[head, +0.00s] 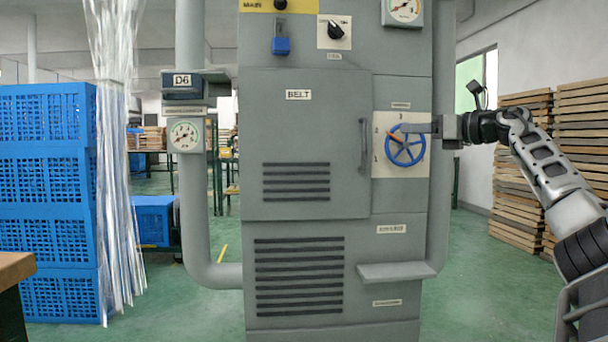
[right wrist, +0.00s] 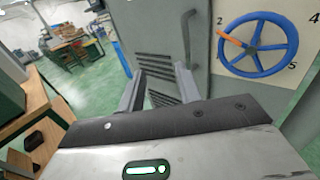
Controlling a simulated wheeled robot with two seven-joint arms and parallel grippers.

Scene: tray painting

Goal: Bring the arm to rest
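My right arm comes in from the right in the head view. My right gripper (head: 418,127) is in front of the grey machine, by the blue handwheel (head: 405,150). In the right wrist view its two fingers (right wrist: 158,88) stand apart with nothing between them. The handwheel also shows there (right wrist: 258,45), to the right of the fingers and apart from them, with an orange mark on its left spoke side. The wheel sits on a pale plate with numbers. My left gripper is not in view.
The grey machine (head: 300,225) fills the middle, with a door handle (head: 363,145) and a small shelf (head: 395,271). Blue crates (head: 45,190) and plastic strips (head: 118,180) stand left. Stacked boards (head: 580,110) are at the right. A wooden table edge (head: 14,268) shows lower left.

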